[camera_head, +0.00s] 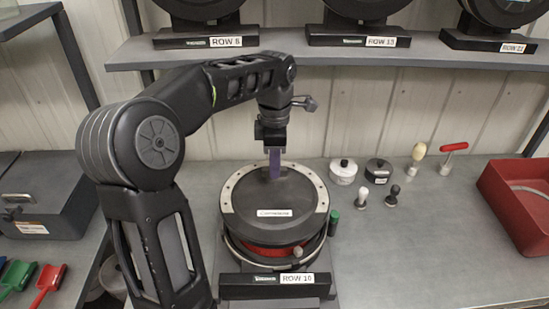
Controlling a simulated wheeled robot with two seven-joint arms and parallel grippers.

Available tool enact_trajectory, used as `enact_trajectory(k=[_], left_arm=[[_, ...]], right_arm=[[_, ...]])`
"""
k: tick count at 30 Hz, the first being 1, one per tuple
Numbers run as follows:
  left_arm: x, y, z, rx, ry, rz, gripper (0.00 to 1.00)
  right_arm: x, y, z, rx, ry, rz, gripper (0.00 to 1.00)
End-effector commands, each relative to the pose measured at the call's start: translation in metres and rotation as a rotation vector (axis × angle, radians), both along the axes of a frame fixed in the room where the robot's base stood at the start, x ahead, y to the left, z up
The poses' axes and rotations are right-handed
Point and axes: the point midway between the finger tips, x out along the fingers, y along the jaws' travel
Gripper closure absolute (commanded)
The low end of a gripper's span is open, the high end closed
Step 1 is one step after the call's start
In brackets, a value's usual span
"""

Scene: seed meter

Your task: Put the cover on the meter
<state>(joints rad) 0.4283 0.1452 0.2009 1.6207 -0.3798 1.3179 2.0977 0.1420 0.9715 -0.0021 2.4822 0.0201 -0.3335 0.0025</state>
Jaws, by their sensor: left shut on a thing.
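The cover (269,207) is a dark round disc with a white label. It lies over the meter, roughly level, and I cannot tell whether it is seated or held slightly above. The meter (229,195) shows a pale bolted rim around the cover's left and back sides and a red band under its front. My left gripper (274,172) points down at the cover's back part, shut, with a purple piece showing at its tips. The exact grip point is too small to make out. My right gripper is not in view.
The ROW 10 sign (268,286) stands in front of the meter. A green-capped item (333,222) is close to its right. White (343,171) and black (378,171) pots, small-handled tools and a red bin (520,205) are further right. The bench's right front is clear.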

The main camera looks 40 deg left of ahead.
Motion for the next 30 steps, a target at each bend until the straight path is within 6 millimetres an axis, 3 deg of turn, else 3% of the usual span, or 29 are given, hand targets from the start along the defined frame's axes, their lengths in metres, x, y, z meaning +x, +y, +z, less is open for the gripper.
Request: enact_trajectory(k=[11,18,22,30], left_arm=[[0.0,0.0,-0.005,-0.001,0.001,0.0,1.0],[0.0,0.0,-0.022,-0.001,0.002,0.0,1.0],[0.0,0.0,-0.036,0.0,0.0,0.0,1.0],[0.0,0.0,-0.046,0.0,-0.001,0.0,1.0]], right_arm=[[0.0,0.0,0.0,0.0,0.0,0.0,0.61],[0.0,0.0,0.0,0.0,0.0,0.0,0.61],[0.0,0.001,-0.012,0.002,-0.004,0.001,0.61],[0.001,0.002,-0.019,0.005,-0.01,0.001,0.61]])
